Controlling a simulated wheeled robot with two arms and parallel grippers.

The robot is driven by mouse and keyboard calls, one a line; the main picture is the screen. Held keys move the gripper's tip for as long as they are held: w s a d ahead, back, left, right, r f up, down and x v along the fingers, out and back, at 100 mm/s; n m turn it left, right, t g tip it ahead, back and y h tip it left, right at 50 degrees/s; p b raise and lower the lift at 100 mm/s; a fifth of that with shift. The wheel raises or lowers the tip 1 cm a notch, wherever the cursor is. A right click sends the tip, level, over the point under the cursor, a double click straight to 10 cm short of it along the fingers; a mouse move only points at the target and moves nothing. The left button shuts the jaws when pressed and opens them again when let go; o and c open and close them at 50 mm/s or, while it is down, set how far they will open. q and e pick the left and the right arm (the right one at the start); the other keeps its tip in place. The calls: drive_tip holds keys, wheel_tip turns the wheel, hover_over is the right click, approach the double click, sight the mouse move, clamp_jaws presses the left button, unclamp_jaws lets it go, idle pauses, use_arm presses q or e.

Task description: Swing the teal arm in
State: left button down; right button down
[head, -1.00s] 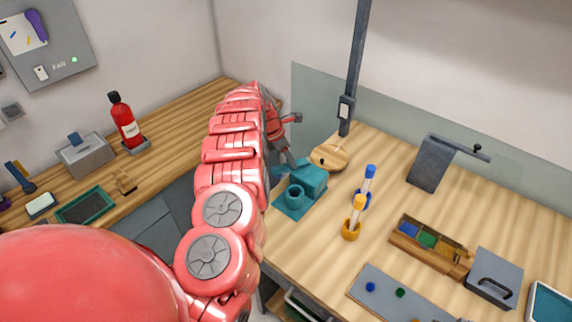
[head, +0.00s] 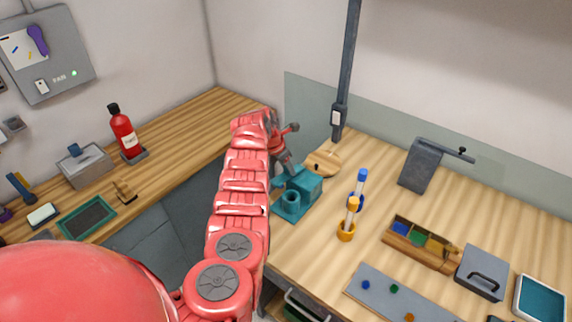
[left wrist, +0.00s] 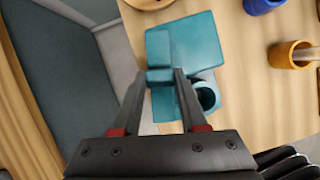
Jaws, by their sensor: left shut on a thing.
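The teal fixture (head: 305,182) stands at the near left corner of the right-hand workbench, with a round cup (head: 291,198) on its base. In the left wrist view the teal base (left wrist: 205,45) and the cup (left wrist: 206,95) lie below my fingers. My left gripper (head: 285,168) is over the fixture's left side, partly hidden by my own arm. In the left wrist view its fingers (left wrist: 160,76) are closed on a small teal block, the end of the teal arm (left wrist: 159,75). My right gripper is in neither view.
A wooden disc (head: 322,162) lies behind the fixture. A wooden tray (head: 420,243) and a grey stand (head: 420,165) are farther right. A dark post (head: 345,80) rises behind.

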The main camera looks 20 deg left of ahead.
use_arm(q)
drive_tip(key=shift+d+r+p, duration=0.2)
drive_tip(key=shift+d+p, duration=0.05)
drive_tip(key=shift+p, duration=0.15)
drive_tip(key=shift+s+n+p, duration=0.2)
drive_tip(key=shift+n+p, duration=0.2)
drive_tip(key=shift+n, duration=0.1)
drive_tip(key=shift+d+f+n+y+p, duration=0.2)
drive_tip(key=shift+n+y+p, duration=0.25)
drive_tip(key=shift+p, duration=0.2)
drive_tip(key=shift+d+n, duration=0.1)
drive_tip(key=shift+n, duration=0.15)
drive_tip(key=shift+c, duration=2.2)
unclamp_jaws()
